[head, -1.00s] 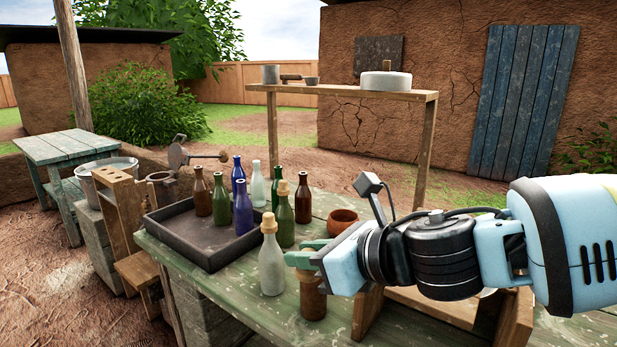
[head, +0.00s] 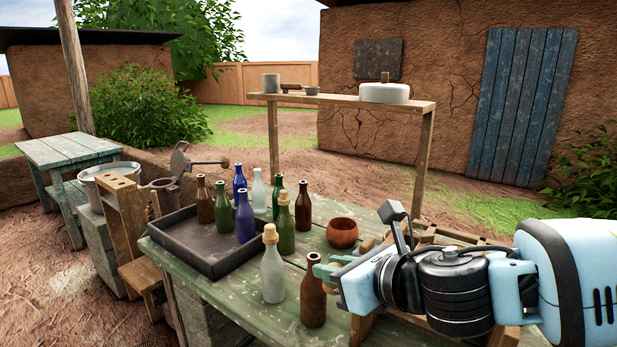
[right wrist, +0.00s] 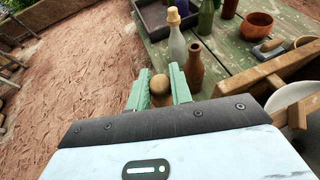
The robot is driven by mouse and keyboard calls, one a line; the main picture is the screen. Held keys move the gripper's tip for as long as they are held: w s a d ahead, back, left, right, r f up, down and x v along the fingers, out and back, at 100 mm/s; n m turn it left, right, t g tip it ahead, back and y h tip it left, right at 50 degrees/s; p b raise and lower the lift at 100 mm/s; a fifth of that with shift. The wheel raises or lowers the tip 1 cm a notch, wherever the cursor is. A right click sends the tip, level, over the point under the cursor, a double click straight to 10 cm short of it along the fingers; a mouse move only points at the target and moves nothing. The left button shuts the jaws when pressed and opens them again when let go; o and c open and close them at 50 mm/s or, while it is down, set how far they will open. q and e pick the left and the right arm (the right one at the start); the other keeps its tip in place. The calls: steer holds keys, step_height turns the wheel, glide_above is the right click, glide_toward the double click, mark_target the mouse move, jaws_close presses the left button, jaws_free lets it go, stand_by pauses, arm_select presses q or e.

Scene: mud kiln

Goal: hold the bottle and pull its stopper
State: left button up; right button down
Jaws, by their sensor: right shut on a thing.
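The brown bottle (head: 313,297) stands upright on the green table, its mouth open. It also shows in the right wrist view (right wrist: 195,72). My right gripper (head: 324,272) is beside its neck, on the right. In the right wrist view, the green fingers (right wrist: 160,86) are shut on a round-topped tan stopper (right wrist: 159,85), which is apart from the bottle. The stopper's lower part is hard to make out. A pale bottle (head: 272,275) with its stopper in stands just left of the brown one. My left gripper is not in view.
A dark tray (head: 208,262) with several bottles is at the left. A stoppered green bottle (head: 285,232) stands behind the pale one. A clay bowl (head: 342,232) sits farther back. A wooden frame (right wrist: 268,88) lies at the right. A raised shelf (head: 345,98) stands behind the table.

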steer(key=d+r+m+t+h+p, duration=0.1)
steer(key=d, duration=0.2)
steer(key=s+d+r+m+h+p, duration=0.1)
steer(key=d+p, duration=0.1)
steer(key=d+r+m+t+h+p, duration=0.1)
steer(key=d+r+m+h+p, duration=0.1)
steer(key=d, duration=0.1)
steer(key=shift+s+d+t, duration=0.3)
steer(key=shift+s, duration=0.05)
arm_select(q)
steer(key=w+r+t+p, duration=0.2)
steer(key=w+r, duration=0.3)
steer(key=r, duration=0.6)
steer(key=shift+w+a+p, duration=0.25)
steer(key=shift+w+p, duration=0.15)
steer(key=shift+p, duration=0.4)
arm_select(e)
steer(key=s+d+r+m+h, duration=0.3)
steer(key=d+m+h, duration=0.1)
steer(key=d, duration=0.5)
steer(key=shift+s+r+t+h, duration=0.3)
steer(key=shift+r, duration=0.05)
